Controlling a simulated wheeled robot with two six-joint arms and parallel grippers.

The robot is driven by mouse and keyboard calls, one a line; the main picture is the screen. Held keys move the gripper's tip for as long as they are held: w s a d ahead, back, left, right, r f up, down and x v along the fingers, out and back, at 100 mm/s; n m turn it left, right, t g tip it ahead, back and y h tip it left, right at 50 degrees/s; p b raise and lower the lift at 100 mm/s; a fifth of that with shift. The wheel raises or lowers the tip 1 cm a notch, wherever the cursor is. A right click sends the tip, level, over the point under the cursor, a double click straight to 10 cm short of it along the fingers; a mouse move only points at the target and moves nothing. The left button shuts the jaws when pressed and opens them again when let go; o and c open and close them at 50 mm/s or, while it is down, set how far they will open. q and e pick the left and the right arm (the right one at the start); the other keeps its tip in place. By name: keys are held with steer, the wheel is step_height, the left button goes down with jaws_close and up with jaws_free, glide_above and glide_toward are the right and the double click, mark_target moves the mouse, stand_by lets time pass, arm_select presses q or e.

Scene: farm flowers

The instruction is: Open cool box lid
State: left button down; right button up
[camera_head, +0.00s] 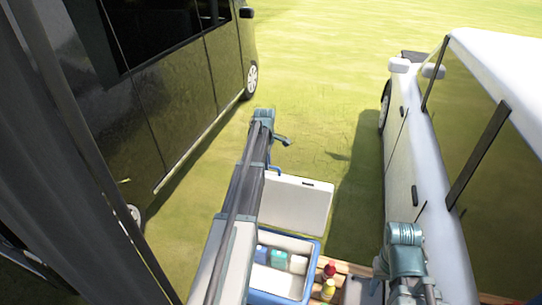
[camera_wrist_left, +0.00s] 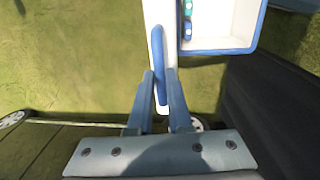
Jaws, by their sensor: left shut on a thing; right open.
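The cool box (camera_head: 318,250) is blue outside and white inside, and several small items lie in it. Its white lid (camera_head: 296,203) stands raised at the far side of the box, away from the opening. In the left wrist view, my left gripper (camera_wrist_left: 160,82) is shut on the blue handle (camera_wrist_left: 157,60) at the edge of the lid.
A dark van (camera_head: 165,100) stands at the left and a white vehicle (camera_head: 470,130) at the right. Open grass (camera_head: 310,100) lies between them. Red and yellow bottles (camera_head: 328,280) stand on wooden slats just right of the box.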

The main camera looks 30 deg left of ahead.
arm_select(q)
steer(key=shift+s+d, duration=0.1)
steer(key=shift+s, duration=0.2)
steer(key=c, duration=0.8)
jaws_free()
steer(key=shift+c, duration=0.2)
step_height(320, 180, up, 14)
steer(key=s+p, duration=0.1)
steer(key=p, duration=1.2)
steer(key=shift+s+d+p, duration=0.15)
steer(key=shift+s+p, duration=0.05)
steer(key=shift+p, duration=0.2)
steer(key=shift+f, duration=0.15)
